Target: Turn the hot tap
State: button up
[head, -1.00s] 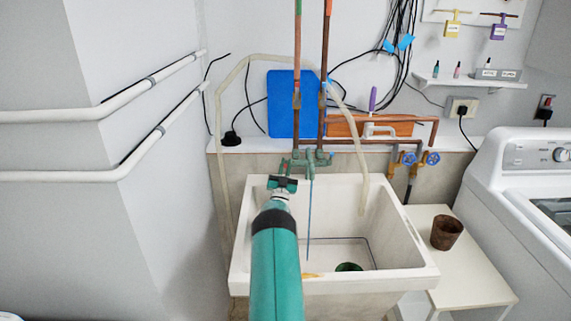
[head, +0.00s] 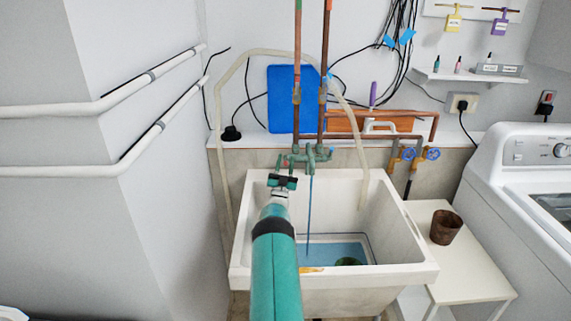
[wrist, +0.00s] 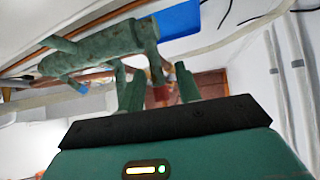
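The green mixer tap (head: 308,156) sits on copper pipes above the back edge of the white sink (head: 236,240). A thin blue stream (head: 309,220) falls from it into the sink. My gripper (head: 283,179) is just in front of and below the tap's left end, where a small handle (head: 279,162) shows. In the wrist view, the green tap body (wrist: 105,50) crosses the upper left, beyond my gripper (wrist: 158,86). Its two green fingers stand apart with a gap, and I see nothing clearly held. Any contact with the handle cannot be told.
A pale hose (head: 225,170) hangs at the left. A white stool with a brown pot (head: 445,227) and a washing machine (head: 520,215) stand at the right. White pipes (head: 130,165) run along the left wall.

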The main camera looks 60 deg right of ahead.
jog(key=shift+f, duration=0.15)
jog(key=v, duration=1.3)
jog(key=shift+a, duration=0.35)
jog(key=shift+s+f, duration=0.1)
jog(key=shift+f, duration=0.05)
